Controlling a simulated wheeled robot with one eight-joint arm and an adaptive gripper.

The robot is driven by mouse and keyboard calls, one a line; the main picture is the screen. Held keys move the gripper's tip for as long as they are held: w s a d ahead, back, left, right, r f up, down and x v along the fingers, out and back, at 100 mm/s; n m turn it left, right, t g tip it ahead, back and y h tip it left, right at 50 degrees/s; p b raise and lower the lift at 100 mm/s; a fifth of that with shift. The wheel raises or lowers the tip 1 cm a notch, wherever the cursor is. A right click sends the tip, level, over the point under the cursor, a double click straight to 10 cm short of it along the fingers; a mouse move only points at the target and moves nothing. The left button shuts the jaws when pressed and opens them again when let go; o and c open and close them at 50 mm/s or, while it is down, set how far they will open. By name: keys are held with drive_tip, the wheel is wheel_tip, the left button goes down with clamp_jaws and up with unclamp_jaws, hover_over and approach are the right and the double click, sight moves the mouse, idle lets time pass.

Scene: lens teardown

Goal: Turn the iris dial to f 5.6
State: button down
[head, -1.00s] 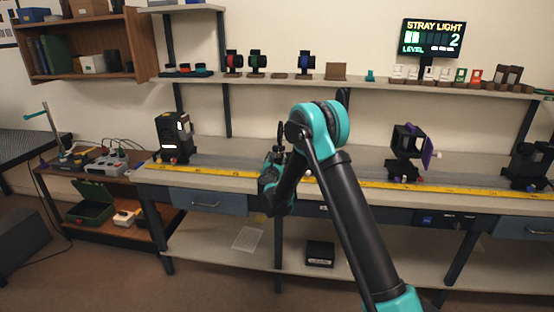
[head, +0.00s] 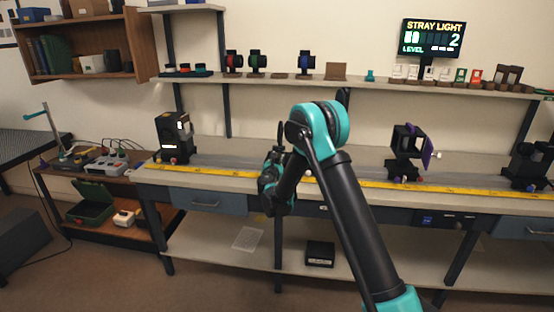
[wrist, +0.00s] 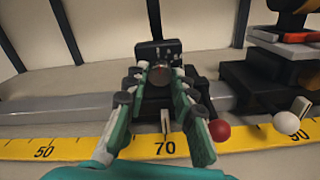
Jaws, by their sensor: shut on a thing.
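In the wrist view a black iris unit (wrist: 150,49) stands on a black carriage on the grey rail, behind the 70 mark of the yellow scale. A round dark, brownish dial (wrist: 160,74) shows at its front. My gripper (wrist: 160,80) reaches in from the front with its teal and grey fingers on either side of the dial, shut on it. The dial's f marks are too small to read. In the head view my gripper (head: 270,178) is at the middle of the bench, and my arm partly hides the iris unit (head: 280,138).
A red ball knob (wrist: 219,130) and a white ball knob (wrist: 286,122) sit right of my gripper. A black lamp-like unit (head: 174,138) stands left on the rail, and a black holder with a purple plate (head: 428,145) stands right. The screen (head: 434,39) reads STRAY LIGHT LEVEL 2.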

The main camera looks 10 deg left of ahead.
drive_tip(key=m, duration=1.1)
idle(0.6)
drive_tip(key=c, duration=1.3)
unclamp_jaws()
drive_tip(key=shift+o, duration=0.2)
drive_tip(key=s, duration=1.2)
drive_tip(key=shift+a, duration=0.2)
